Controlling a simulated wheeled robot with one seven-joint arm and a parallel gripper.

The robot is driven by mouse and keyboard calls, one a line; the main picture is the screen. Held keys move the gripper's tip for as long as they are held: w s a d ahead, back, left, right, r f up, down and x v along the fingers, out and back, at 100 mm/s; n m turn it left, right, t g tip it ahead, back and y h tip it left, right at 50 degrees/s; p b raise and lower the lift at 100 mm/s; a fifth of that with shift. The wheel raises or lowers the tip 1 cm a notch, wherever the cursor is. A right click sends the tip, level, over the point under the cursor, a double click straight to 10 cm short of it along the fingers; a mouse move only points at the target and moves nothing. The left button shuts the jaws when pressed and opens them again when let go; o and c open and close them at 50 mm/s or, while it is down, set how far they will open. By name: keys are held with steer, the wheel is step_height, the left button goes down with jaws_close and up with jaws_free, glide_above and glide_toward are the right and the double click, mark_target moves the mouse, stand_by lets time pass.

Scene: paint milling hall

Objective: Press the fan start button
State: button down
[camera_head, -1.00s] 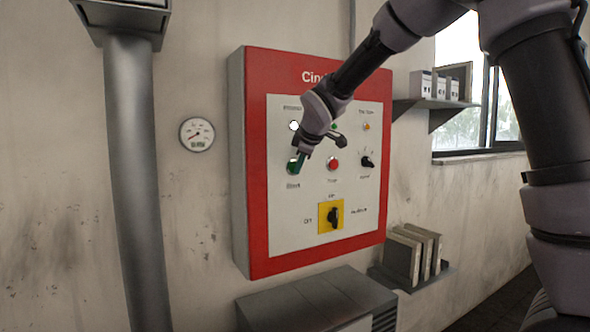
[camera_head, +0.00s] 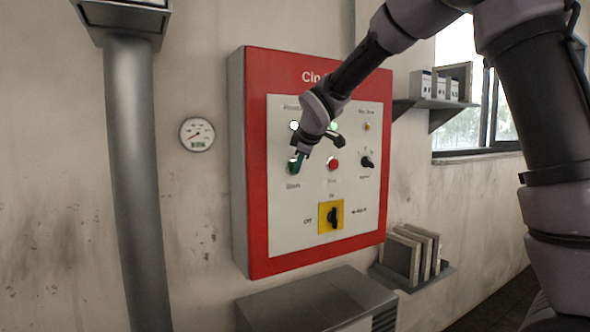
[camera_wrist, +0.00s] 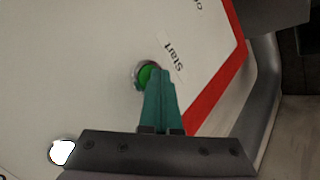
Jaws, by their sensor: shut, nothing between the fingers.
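The green start button (camera_wrist: 146,76) shows in the wrist view with a metal ring and the label "Start" beside it. My gripper (camera_wrist: 160,85) has its teal fingers shut and empty, with the tips over the right part of the button; I cannot tell whether they touch it. In the head view my gripper (camera_head: 298,160) is at the left of the control panel (camera_head: 283,215), over the green button (camera_head: 291,167), which it partly hides. The panel is white with a red frame.
A red button (camera_head: 333,164) and a black knob (camera_head: 367,162) sit to the right of the green one. A yellow rotary switch (camera_head: 325,222) is below. A white lamp (camera_wrist: 62,151) shows in the wrist view. A gauge (camera_head: 197,134) and grey duct (camera_head: 135,190) are at left.

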steer(key=shift+s+d, duration=0.45)
steer(key=shift+s, duration=0.3)
steer(key=s+d, duration=0.1)
steer(key=s, duration=0.1)
steer(key=s+d, duration=0.1)
steer(key=s, duration=0.1)
steer(key=shift+d, duration=0.4)
steer(key=shift+d, duration=0.1)
steer(key=s+d+r+m+h, duration=0.1)
steer(key=s+d+m, duration=0.25)
steer(key=d, duration=0.25)
steer(key=s+d+r+m, duration=0.1)
steer(key=s+d+m, duration=0.25)
steer(key=d, duration=0.35)
steer(key=s+d+r+m+h, duration=0.1)
steer(key=s+d+r+m, duration=0.1)
steer(key=s+d+m, duration=0.3)
steer(key=s+d+f+m, duration=0.1)
steer(key=s+d+m, duration=0.3)
steer(key=s, duration=0.2)
steer(key=s+d+f+m+g, duration=0.1)
steer(key=s+d+m, duration=0.3)
steer(key=s, duration=0.3)
steer(key=shift+f+m+y, duration=0.25)
steer(key=shift+m+y, duration=0.05)
steer(key=shift+m, duration=0.2)
